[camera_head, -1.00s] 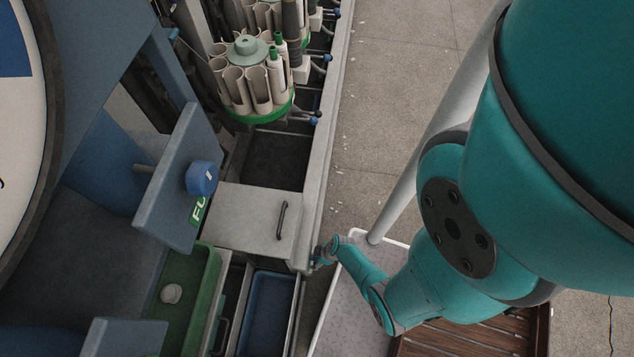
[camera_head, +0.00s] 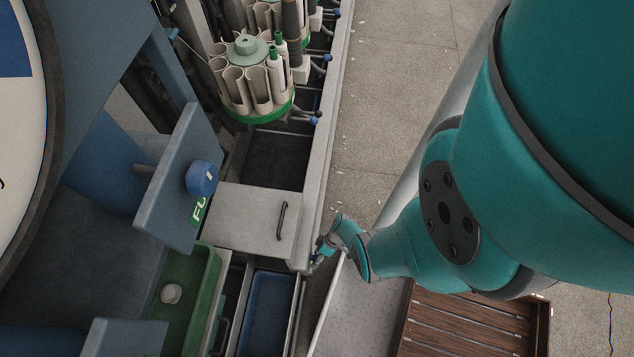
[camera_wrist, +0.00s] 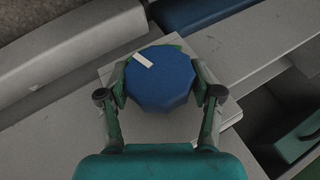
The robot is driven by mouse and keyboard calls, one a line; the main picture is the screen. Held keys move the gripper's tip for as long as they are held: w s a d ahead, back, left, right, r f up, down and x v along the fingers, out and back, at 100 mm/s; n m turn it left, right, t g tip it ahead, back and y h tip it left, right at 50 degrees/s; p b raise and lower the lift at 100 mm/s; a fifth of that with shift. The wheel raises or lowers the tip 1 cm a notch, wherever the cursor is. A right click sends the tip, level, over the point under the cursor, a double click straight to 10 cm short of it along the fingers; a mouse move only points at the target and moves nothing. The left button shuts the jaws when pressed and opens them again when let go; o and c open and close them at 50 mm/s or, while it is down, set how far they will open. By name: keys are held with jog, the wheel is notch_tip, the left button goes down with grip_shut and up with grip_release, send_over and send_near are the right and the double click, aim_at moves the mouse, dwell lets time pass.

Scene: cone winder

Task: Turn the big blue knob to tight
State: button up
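In the wrist view a big blue many-sided knob (camera_wrist: 160,80) with a white mark near its upper left edge sits between the two fingers of my gripper (camera_wrist: 161,82). One finger is at each side of the knob, very close to it. I cannot tell whether they press on it. A bit of green shows behind the knob. In the head view my gripper (camera_head: 314,262) is small, at the front edge of the machine, and the knob there is hidden.
A grey cover with a handle (camera_head: 281,221), a blue bin (camera_head: 266,315) and a green tray (camera_head: 212,280) are nearby.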

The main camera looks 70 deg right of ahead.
jog(key=o, duration=0.4)
jog(key=shift+o, duration=0.2)
jog(key=shift+r, duration=0.15)
jog(key=shift+r, duration=4.9)
